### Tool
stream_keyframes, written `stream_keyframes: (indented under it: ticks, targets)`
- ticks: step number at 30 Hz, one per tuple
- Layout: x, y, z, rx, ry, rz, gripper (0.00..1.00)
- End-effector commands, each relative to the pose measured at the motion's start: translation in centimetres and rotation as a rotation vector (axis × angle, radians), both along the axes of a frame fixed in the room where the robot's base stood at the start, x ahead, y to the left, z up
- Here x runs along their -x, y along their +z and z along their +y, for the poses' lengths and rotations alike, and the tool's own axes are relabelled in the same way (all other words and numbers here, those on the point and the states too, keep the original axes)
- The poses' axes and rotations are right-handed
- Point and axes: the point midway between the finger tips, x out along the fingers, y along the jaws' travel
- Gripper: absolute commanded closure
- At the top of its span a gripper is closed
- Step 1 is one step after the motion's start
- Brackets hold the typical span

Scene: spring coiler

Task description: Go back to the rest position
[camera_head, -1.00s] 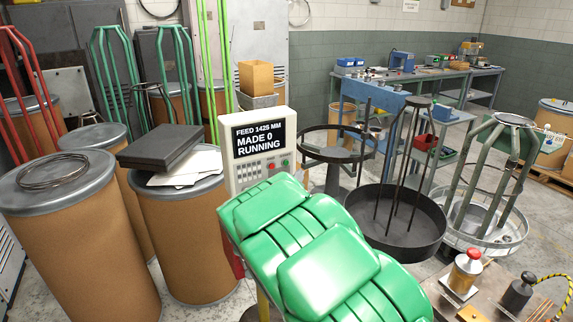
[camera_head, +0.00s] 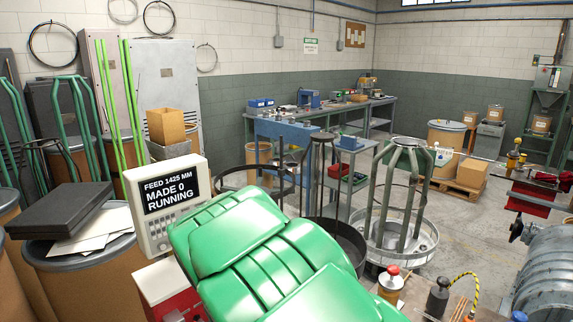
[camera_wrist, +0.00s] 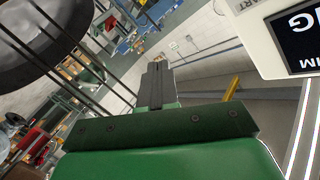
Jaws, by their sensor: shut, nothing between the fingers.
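My gripper (camera_wrist: 155,82) shows in the wrist view with its dark fingers together, shut and empty. In the head view my green arm fills the lower middle and hides what is behind it; the fingers are not visible there. A control panel (camera_head: 161,203) stands left of my arm, its screen reading "FEED 1425 MM, MADE 0, RUNNING". Part of that panel also shows at the upper right of the wrist view (camera_wrist: 262,40), apart from the fingers.
A black round tray with rods (camera_head: 345,243) and a pale wire stand (camera_head: 425,235) are behind my arm. Drums (camera_head: 95,270) with a black box (camera_head: 60,210) stand left. A workbench (camera_head: 465,300) with bottles is at lower right. Open floor (camera_head: 480,205) lies beyond.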

Motion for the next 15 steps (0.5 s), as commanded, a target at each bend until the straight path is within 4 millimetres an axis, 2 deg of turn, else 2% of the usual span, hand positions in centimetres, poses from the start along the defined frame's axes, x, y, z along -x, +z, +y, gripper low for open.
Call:
stream_keyframes:
  ticks: [1,8,15]
  targets:
    - [0.3,0.3,-1.2,0.007,0.003,0.036,1.00]
    - [2.9,0.4,-5.3,0.053,0.052,0.222,1.00]
    - [7.3,0.7,-9.4,0.103,0.114,0.408,1.00]
